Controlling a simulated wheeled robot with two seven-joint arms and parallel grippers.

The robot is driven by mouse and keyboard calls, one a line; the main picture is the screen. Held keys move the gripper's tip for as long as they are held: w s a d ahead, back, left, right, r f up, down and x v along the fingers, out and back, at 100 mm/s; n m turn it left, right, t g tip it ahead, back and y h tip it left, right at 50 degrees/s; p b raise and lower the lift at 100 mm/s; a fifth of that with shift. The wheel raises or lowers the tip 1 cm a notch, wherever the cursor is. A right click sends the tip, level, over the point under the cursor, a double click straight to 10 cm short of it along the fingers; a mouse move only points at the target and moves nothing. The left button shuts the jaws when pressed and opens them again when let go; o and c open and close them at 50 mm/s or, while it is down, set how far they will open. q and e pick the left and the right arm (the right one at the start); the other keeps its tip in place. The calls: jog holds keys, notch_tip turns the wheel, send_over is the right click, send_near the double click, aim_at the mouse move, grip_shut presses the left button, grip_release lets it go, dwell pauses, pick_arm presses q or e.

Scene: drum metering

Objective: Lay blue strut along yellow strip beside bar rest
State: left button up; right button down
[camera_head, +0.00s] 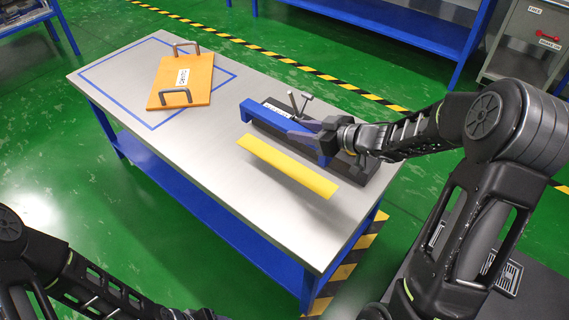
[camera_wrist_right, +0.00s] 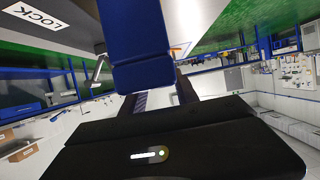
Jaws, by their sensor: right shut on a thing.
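The blue strut (camera_head: 283,131) is a long bar along the near side of the dark bar rest (camera_head: 368,172). I cannot tell whether it touches the rest. My right gripper (camera_head: 326,142) is shut on the strut near its right end and hides part of it. In the right wrist view the strut (camera_wrist_right: 138,45) runs up from the jaws. The yellow strip (camera_head: 288,167) lies bare on the table, in front of the strut and roughly parallel to it. My left arm shows at the lower left; its gripper is out of frame.
Metal clamp handles (camera_head: 300,101) stand up behind the strut. The steel tabletop (camera_head: 215,170) is clear left of the yellow strip.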

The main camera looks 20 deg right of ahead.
jog(key=shift+r, duration=0.1)
notch_tip(320, 180, down, 6)
jog(key=b, duration=0.2)
jog(key=shift+f, duration=0.2)
jog(key=shift+f+b, duration=0.9)
jog(key=shift+f, duration=0.9)
jog(key=shift+f, duration=0.1)
jog(key=c, duration=0.9)
grip_release()
jog(key=shift+f, duration=0.1)
